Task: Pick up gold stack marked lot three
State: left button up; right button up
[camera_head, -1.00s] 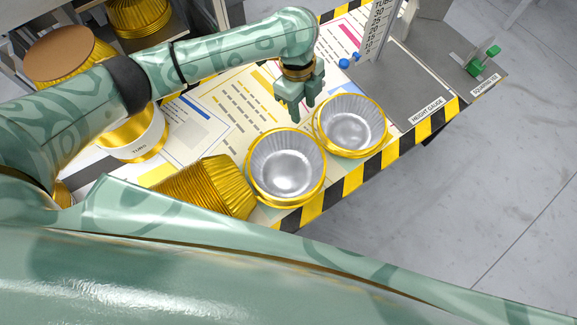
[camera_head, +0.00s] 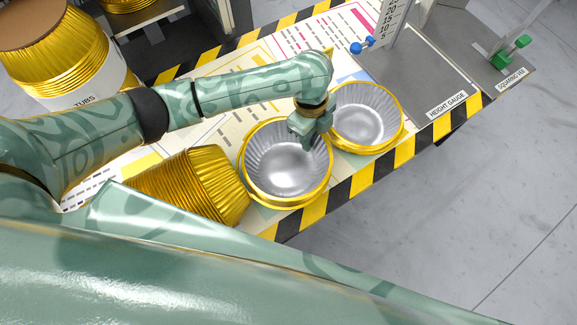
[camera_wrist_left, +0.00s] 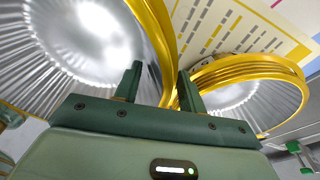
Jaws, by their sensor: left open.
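Two gold stacks of ribbed cups with silvery insides stand mouth up on the table: a nearer one (camera_head: 285,165) and a farther one to its right (camera_head: 366,115). A third gold stack (camera_head: 185,188) lies on its side at the left. I see no readable lot mark on any of them. My left gripper (camera_head: 308,132) is open over the right rim of the nearer stack. In the left wrist view its fingers (camera_wrist_left: 158,82) appear on either side of that stack's gold rim (camera_wrist_left: 160,38), with the farther stack (camera_wrist_left: 235,90) at the right. Contact cannot be told.
A white container labelled TUBS (camera_head: 100,97) with a gold stack stands at the left. A height gauge (camera_head: 391,25) with blue knobs and a squaring vee (camera_head: 512,52) with green parts are at the back right. A black-and-yellow striped edge (camera_head: 400,155) borders the table.

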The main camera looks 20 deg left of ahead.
pick_arm(q)
jog(key=shift+r, duration=0.2)
grip_shut()
jog(key=shift+r, duration=0.1)
